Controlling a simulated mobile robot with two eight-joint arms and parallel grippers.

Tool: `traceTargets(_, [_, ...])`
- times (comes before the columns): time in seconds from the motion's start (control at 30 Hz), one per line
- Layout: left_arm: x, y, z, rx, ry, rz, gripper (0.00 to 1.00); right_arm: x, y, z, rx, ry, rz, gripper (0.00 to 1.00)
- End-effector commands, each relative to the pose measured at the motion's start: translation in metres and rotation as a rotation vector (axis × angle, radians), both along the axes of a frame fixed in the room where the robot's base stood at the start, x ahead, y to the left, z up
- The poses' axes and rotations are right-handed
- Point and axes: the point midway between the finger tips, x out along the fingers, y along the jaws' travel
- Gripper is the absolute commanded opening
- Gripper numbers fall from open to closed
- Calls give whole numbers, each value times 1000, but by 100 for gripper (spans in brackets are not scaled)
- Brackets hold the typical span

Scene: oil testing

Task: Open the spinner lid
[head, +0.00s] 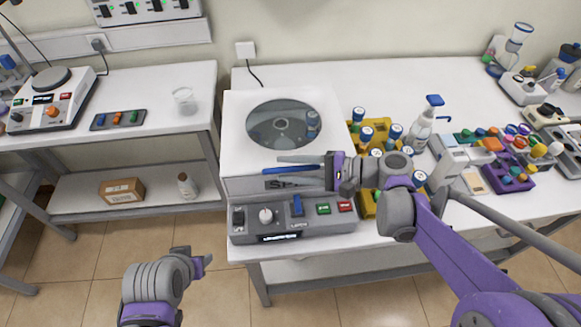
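The spinner (236,140) is a white box with a round dark window (283,124) in its top lid; the lid looks shut. A blue bar (292,169) lies along the lid's front edge, with a pale grey bar just above it. My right gripper (335,170) is at the right end of these bars, at the lid's front right; whether it touches them or how its fingers stand is unclear. A grey control panel (340,227) with a knob, a blue latch (297,205) and green and red buttons is below. My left gripper (200,262) is low, over the floor, away from the spinner.
A yellow rack (380,124) with blue-capped bottles stands close to the spinner's right, partly behind my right arm. A spray bottle (426,122) and a purple rack (507,174) are farther right. A side table (150,76) is at the left, with a floor gap between.

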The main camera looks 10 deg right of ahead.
Motion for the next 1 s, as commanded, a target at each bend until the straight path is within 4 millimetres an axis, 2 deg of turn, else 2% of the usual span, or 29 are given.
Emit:
traceTargets(0.03, [0, 0, 0, 0, 0, 0, 50, 0, 0, 0, 0, 0, 0, 30])
traceTargets(0.2, [0, 0, 0, 0, 0, 0, 50, 0, 0, 0, 0, 0, 0, 0])
traceTargets(1.0, [0, 0, 0, 0, 0, 0, 50, 0, 0, 0, 0, 0, 0, 0])
